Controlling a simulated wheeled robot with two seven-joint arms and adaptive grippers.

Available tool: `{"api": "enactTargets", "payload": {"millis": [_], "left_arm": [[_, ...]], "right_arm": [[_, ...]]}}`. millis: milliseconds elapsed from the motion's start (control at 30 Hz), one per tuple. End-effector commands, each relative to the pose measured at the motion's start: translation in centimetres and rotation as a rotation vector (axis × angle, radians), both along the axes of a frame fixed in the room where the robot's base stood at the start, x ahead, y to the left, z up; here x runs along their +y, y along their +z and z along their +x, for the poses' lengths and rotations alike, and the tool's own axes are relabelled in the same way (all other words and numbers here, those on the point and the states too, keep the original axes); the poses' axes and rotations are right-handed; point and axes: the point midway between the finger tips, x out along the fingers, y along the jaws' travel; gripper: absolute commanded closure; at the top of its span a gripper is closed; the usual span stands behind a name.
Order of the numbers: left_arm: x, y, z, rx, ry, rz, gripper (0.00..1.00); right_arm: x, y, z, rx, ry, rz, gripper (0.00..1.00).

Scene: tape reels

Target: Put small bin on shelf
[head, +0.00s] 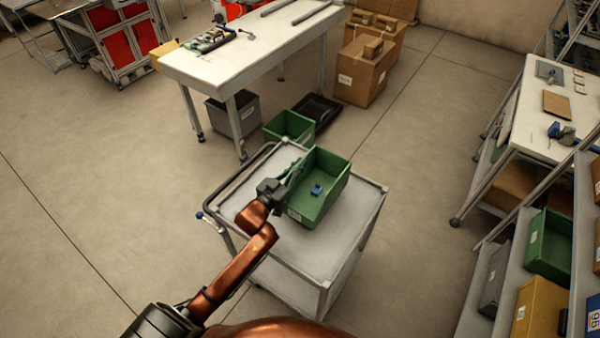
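A green bin (335,169) stands on the top of a grey cart (350,230), with a small blue object (316,190) inside it. My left arm reaches in from the lower left, and my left gripper (297,172) is at the bin's left wall, by its rim. The fingers are small and dark here, so I cannot tell whether they are closed on the wall. A shelf rack (507,268) stands at the right edge, holding a green bin (550,246) and a yellow bin (540,305). My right gripper is not in view.
Another green bin (289,126) is behind the cart. A white table (255,60) stands beyond, with a grey bin (236,117) and cardboard boxes (362,72) nearby. A workbench (535,105) is at the right. Open floor lies between cart and rack.

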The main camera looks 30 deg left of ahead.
Motion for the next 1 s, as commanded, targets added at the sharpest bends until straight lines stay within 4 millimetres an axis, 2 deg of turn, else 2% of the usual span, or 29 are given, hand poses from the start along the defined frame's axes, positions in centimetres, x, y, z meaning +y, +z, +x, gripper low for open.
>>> {"api": "enactTargets", "payload": {"millis": [133, 333, 667, 700, 900, 1000], "left_arm": [[0.4, -1.0, 0.8, -0.001, 0.000, 0.000, 1.00], [0.3, -3.9, 0.7, 0.000, -0.001, -0.001, 1.00], [0.3, -3.9, 0.7, -0.002, -0.001, -0.001, 1.00], [0.3, -4.2, 0.7, 0.002, 0.000, 0.000, 0.95], [0.3, -4.2, 0.7, 0.002, 0.000, 0.000, 0.81], [0.3, -4.1, 0.7, 0.002, 0.000, 0.000, 0.78]], "right_arm": [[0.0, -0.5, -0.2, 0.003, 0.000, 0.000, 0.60], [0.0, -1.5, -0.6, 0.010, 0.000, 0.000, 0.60], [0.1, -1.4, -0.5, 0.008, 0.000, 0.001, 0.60], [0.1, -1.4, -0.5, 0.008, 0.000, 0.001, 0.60], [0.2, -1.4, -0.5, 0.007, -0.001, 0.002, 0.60], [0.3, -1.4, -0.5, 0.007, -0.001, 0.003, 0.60]]}}
